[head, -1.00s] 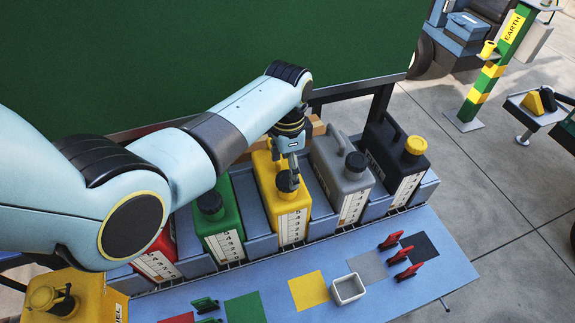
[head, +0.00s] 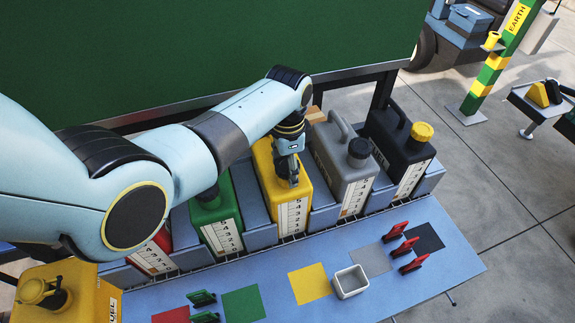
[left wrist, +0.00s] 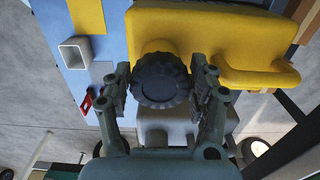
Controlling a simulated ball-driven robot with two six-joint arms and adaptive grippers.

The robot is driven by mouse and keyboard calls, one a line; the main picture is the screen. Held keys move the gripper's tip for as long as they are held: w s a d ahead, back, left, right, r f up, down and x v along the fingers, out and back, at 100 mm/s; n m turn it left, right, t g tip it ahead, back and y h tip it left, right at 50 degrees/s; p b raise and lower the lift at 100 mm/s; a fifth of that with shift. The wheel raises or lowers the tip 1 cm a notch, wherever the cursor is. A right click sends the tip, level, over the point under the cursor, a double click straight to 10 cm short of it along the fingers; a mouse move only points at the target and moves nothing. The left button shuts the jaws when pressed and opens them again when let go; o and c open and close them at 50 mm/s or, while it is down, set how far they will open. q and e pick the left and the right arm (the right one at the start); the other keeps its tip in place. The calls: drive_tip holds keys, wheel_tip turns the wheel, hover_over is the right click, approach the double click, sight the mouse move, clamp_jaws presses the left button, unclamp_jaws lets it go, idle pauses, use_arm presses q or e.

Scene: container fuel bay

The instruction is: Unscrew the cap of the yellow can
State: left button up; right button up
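The yellow can (head: 263,165) stands in the rack between the green and grey cans. It also shows in the left wrist view (left wrist: 225,30). Its black ribbed cap (left wrist: 161,79) sits at the yellow spout in the left wrist view. My left gripper (head: 292,178) is over the can's top and hides the cap in the head view. In the left wrist view the two fingers of this gripper (left wrist: 163,84) stand on either side of the cap, very close to it. Whether they press on it I cannot tell. My right gripper is not in view.
The green can (head: 217,215), grey can (head: 342,165) and black can (head: 395,145) stand close beside it. The blue bench (head: 440,270) carries coloured squares, a small grey-white tray (head: 350,282) and red and green clips. A green wall rises behind.

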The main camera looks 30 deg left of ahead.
use_arm(q)
drive_tip(key=c, duration=0.9)
drive_tip(key=n+p, duration=0.1)
drive_tip(key=n, duration=0.1)
drive_tip(key=shift+r+n, duration=0.2)
drive_tip(key=shift+n, duration=0.2)
drive_tip(key=n+p, duration=0.1)
drive_tip(key=n, duration=0.2)
drive_tip(key=shift+n, duration=0.4)
drive_tip(key=n+p, duration=0.1)
drive_tip(key=n, duration=0.4)
drive_tip(key=shift+n+p, duration=0.3)
drive_tip(key=shift+p, duration=0.05)
drive_tip(key=n, duration=0.3)
drive_tip(key=shift+p, duration=0.3)
drive_tip(key=n, duration=0.4)
drive_tip(key=shift+p, duration=0.3)
drive_tip(key=n, duration=0.7)
drive_tip(key=shift+p, duration=0.4)
drive_tip(key=n, duration=0.3)
drive_tip(key=shift+f+n, duration=0.1)
drive_tip(key=shift+n, duration=0.3)
drive_tip(key=o, duration=1.2)
drive_tip(key=shift+o, duration=0.2)
